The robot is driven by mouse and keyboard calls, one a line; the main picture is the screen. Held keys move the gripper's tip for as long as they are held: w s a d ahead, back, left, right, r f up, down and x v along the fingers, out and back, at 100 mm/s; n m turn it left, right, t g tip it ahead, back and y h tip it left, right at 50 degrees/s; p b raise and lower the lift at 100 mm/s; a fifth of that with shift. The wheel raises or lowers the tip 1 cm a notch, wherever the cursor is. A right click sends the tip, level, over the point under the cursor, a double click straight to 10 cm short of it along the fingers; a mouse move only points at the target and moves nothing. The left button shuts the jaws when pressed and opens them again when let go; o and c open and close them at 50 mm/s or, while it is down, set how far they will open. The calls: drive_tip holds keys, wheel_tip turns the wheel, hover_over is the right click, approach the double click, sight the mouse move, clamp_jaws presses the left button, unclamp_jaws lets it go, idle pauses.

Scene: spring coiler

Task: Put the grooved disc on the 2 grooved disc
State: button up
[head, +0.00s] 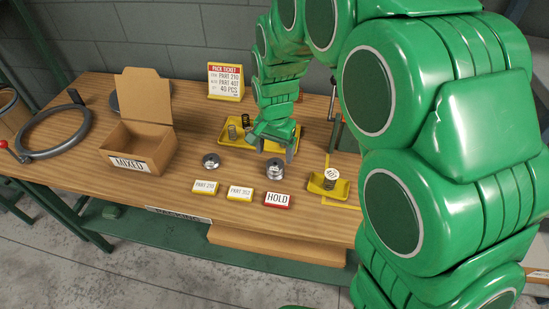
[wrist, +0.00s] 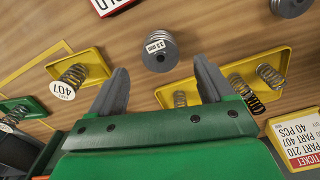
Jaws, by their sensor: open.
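A grey metal grooved disc (head: 275,171) stands on the table just in front of my gripper. In the wrist view this disc (wrist: 160,52) shows a white label, seemingly "2.5 mm", and grooved sides; it may be more than one disc stacked. A second grey grooved disc (head: 211,161) sits apart to its left. It is cut by the top edge in the wrist view (wrist: 291,6). My gripper (head: 276,150) is open and empty. In the wrist view its fingertips (wrist: 160,72) lie either side of the labelled disc's line, with the disc just beyond them.
A yellow tray (head: 228,142) with springs lies behind my gripper. A small yellow tray (head: 318,188) with one spring is at right. Label blocks, including a red HOLD block (head: 277,200), line the front. An open MIXED box (head: 137,140) stands left. Bare wood surrounds the left disc.

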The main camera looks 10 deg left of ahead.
sight(274, 164)
wheel_tip(274, 164, up, 7)
idle(0.3)
drive_tip(key=shift+r, duration=0.1)
drive_tip(key=s+d+r+n, duration=0.1)
drive_tip(key=s+d+r, duration=0.2)
drive_tip(key=s+d, duration=0.45)
drive_tip(key=s+d+r, duration=0.2)
drive_tip(key=s+d, duration=0.2)
drive_tip(key=d, duration=0.6)
drive_tip(key=s+d+g, duration=0.1)
drive_tip(key=s+d, duration=0.3)
drive_tip(key=s, duration=0.4)
drive_tip(key=s+d+n, duration=0.1)
drive_tip(key=s+d, duration=0.3)
drive_tip(key=s, duration=0.5)
drive_tip(key=shift+d+r+n+g, duration=0.2)
drive_tip(key=shift+d+n+g, duration=0.1)
drive_tip(key=shift+d+g, duration=0.1)
